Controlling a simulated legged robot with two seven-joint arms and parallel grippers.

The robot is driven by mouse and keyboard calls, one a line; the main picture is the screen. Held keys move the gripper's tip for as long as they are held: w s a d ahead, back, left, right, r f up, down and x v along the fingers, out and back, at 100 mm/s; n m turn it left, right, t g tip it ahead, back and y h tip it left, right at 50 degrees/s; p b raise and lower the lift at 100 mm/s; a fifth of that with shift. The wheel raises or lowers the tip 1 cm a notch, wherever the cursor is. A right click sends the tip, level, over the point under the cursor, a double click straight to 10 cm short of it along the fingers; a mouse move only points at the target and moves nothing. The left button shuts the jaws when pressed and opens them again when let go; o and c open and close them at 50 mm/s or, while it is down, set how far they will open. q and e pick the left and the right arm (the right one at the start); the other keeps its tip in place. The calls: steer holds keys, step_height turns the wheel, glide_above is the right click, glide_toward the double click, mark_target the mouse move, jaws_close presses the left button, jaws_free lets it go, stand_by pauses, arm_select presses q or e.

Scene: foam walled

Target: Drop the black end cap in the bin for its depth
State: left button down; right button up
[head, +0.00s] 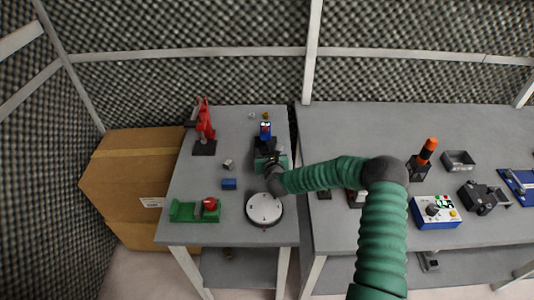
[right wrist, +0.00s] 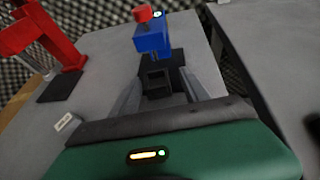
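My right gripper (right wrist: 160,82) is over the left table in the head view (head: 268,158), mostly hidden there by its own wrist. In the right wrist view its two grey fingers are spread. A small black square piece with a hollow middle (right wrist: 157,83), which looks like the black end cap, sits between the fingers, with gaps seeming to show on both sides. It stands at the black base of a blue device with a red top (right wrist: 152,38), also in the head view (head: 265,130). My left gripper is not in view.
On the left table are a red press (head: 205,125), a blue block (head: 229,184), a green fixture (head: 195,211), a round white-topped disc (head: 264,209) and a small metal piece (head: 228,164). The right table holds an orange-topped cylinder (head: 427,152) and a control box (head: 435,212).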

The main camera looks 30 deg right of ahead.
steer(key=shift+a, duration=0.2)
steer(key=shift+s+a+r, duration=0.1)
steer(key=shift+s+r, duration=0.05)
steer(key=p+v, duration=0.1)
steer(key=v, duration=1.5)
steer(key=shift+s, duration=0.2)
